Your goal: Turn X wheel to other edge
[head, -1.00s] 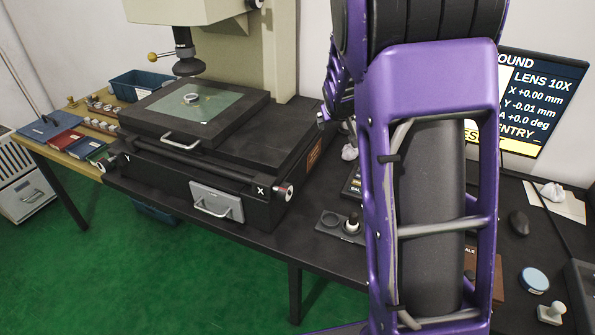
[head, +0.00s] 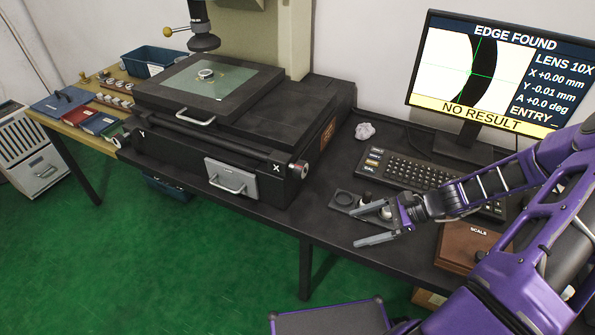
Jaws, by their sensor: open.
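The X wheel (head: 300,169) is a small metal-faced knob beside the X label, at the right end of the measuring machine's front bar. The machine's stage (head: 205,88) carries a glass plate with a bearing ring (head: 206,75) on it, under the lens (head: 203,38). The monitor (head: 490,75) reads EDGE FOUND, X +0.00 mm, Y -0.01 mm, NO RESULT, and shows a dark curved edge at the green cross. My gripper (head: 366,226) is open and empty, to the right of and lower than the X wheel, apart from it, over the table front.
A small dark holder (head: 345,200) stands behind my gripper. A brown box (head: 470,247) labelled SCALE is at right.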

